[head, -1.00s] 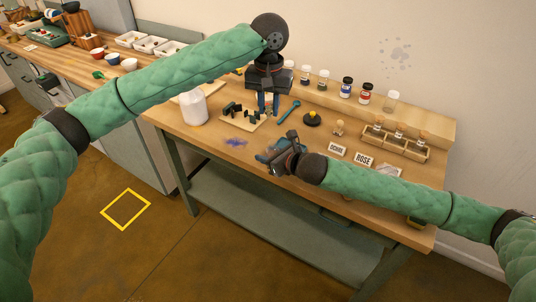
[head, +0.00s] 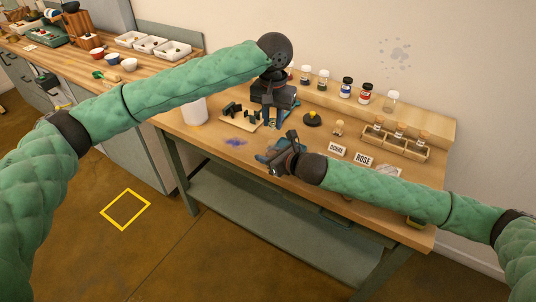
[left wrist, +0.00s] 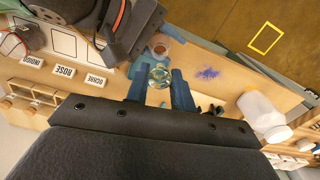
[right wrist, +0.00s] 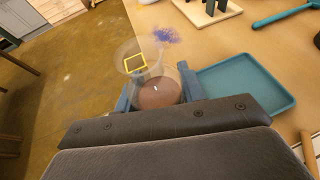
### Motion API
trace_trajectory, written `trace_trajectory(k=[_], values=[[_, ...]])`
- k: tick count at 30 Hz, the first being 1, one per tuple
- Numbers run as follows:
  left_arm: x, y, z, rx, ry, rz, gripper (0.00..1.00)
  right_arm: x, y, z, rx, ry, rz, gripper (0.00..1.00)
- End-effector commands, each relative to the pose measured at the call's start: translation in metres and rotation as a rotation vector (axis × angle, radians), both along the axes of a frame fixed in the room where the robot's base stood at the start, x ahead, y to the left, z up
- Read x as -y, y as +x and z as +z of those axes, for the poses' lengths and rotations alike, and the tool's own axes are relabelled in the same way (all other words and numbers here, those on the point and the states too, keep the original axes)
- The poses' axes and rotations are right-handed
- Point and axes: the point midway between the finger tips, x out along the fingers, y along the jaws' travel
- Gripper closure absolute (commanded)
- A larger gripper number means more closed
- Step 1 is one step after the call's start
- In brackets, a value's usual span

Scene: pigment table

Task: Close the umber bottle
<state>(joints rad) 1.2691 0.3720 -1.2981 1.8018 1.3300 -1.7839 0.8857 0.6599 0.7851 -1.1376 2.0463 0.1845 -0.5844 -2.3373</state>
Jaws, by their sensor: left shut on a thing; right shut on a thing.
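The umber bottle (right wrist: 158,92) is clear glass with brown powder in its lower part. In the right wrist view it stands between the fingers of my right gripper (right wrist: 158,98), which is shut on it; its wide mouth looks uncovered. In the left wrist view the bottle (left wrist: 168,46) shows just beyond my left fingertips. My left gripper (left wrist: 160,84) is shut on a small clear, greenish glass stopper (left wrist: 160,74), apart from the bottle. In the head view my left gripper (head: 270,126) is above and behind my right gripper (head: 270,160), which hides most of the bottle.
A teal tray (right wrist: 245,88) lies beside the bottle. A white jug (head: 195,110) and a small board with dark holders (head: 228,121) stand to the left. Label cards (head: 337,149) and a wooden rack of corked jars (head: 420,155) are to the right.

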Motion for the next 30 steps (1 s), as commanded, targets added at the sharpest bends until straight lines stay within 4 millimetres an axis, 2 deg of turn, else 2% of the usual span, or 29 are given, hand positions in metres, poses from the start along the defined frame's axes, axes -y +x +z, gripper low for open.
trace_trajectory(k=[12,30], values=[[0.000,0.000,-0.031,-0.001,0.000,0.000,0.97,0.000,0.000,0.000,0.000,0.000,0.000,1.00],[0.000,-0.001,-0.031,0.002,0.001,0.000,0.97,0.000,0.000,0.000,0.000,0.000,0.000,1.00]])
